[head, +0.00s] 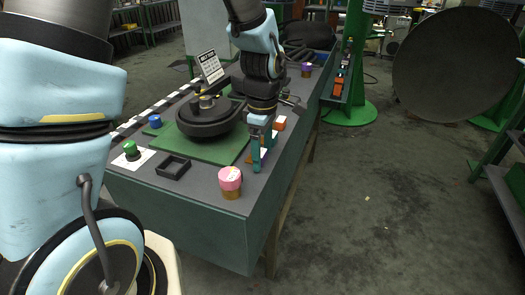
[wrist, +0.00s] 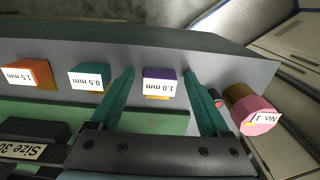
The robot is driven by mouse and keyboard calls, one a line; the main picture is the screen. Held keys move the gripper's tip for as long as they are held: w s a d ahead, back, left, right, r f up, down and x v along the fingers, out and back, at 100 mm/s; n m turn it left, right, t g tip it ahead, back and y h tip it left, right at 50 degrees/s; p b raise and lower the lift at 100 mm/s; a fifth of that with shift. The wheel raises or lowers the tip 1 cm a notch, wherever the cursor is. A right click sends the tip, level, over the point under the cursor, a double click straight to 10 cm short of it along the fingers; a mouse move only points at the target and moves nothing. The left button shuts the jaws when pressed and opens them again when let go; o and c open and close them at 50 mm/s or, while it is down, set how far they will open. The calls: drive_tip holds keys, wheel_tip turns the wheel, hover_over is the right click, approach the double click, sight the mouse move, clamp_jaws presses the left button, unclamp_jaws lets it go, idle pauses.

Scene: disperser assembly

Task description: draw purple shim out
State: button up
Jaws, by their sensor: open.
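The purple shim (wrist: 160,76), labelled 1.0 mm, sits in a row of shims on the grey table beside the green board. In the wrist view it lies between the two teal fingers of my open gripper (wrist: 159,74), with gaps on both sides. I cannot tell how far the fingertips are above it. In the head view my gripper (head: 262,154) points down over the table's right side. I cannot make out the purple shim there; my gripper covers that area.
A teal 0.5 mm shim (wrist: 90,77) sits just left of the fingers, with an orange 1.5 mm shim (wrist: 30,75) farther left. A pink-topped pot (wrist: 258,112) stands right of them. The black round device (head: 210,118) stands on the green board (head: 205,152). A black square frame (head: 173,167) lies nearby.

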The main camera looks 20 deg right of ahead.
sight(262, 153)
drive_tip(key=shift+r, duration=0.1)
wheel_tip(262, 153, up, 11)
drive_tip(key=b, duration=0.2)
drive_tip(key=shift+f, duration=0.2)
drive_tip(key=shift+a, duration=0.1)
drive_tip(key=w+a+f+m, duration=0.1)
drive_tip(key=a+f+m, duration=0.1)
drive_tip(key=a, duration=0.6)
drive_tip(key=w+a+f+m+t, duration=0.1)
drive_tip(key=a+m, duration=0.3)
drive_tip(key=a, duration=0.5)
drive_tip(key=w+a+f+m, duration=0.1)
drive_tip(key=a+m, duration=0.3)
drive_tip(key=a, duration=0.5)
drive_tip(key=shift+w+a+f+t, duration=0.1)
drive_tip(key=shift+w+f+t, duration=0.05)
drive_tip(key=shift+f, duration=0.3)
drive_tip(key=shift+w+a+f+t, duration=0.1)
drive_tip(key=shift+f+t, duration=0.05)
drive_tip(key=shift+f, duration=0.25)
drive_tip(key=shift+s+a+f+m, duration=0.1)
drive_tip(key=shift+s+a+m, duration=0.05)
drive_tip(key=shift+a+m, duration=0.2)
